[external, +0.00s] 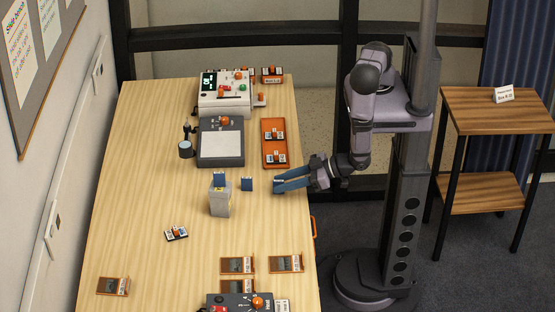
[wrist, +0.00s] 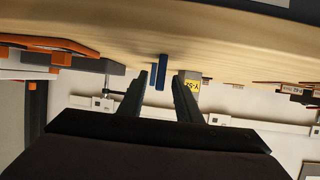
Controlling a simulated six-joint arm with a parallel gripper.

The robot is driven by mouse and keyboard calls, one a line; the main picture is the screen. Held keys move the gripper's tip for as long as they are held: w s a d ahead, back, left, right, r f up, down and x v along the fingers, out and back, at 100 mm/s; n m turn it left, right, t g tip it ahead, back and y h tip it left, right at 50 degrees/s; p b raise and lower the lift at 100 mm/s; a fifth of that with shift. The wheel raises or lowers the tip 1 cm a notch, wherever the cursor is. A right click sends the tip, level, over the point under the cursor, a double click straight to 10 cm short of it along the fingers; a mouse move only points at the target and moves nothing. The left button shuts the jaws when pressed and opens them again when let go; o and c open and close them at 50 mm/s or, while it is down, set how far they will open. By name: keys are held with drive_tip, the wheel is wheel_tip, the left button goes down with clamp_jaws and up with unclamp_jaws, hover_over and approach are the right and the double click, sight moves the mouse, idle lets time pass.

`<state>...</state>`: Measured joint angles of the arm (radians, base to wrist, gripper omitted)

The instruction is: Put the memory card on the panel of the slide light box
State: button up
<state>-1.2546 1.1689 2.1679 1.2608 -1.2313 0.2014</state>
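A small blue card-like piece (external: 247,184) stands on the table; I take it for the memory card, though its markings are too small to read. Blue pieces, one of them this card (wrist: 162,72), show ahead between my fingers in the wrist view. My gripper (external: 277,184) is open, low over the table's right side, its tips just right of the card and apart from it. The slide light box (external: 202,160) is a dark grey box farther back, with a bare pale panel (external: 221,148) on top.
A grey holder (external: 220,205) with a blue piece in its top stands left of the card; its yellow label shows in the wrist view (wrist: 191,85). An orange tray (external: 265,145) with small items lies right of the light box. A dark cup (external: 185,149) stands left.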

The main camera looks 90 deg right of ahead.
sight(279, 181)
drive_tip(key=shift+x, duration=0.95)
clamp_jaws()
drive_tip(key=shift+r, duration=0.1)
drive_tip(key=shift+r+b, duration=0.6)
drive_tip(key=shift+r, duration=4.3)
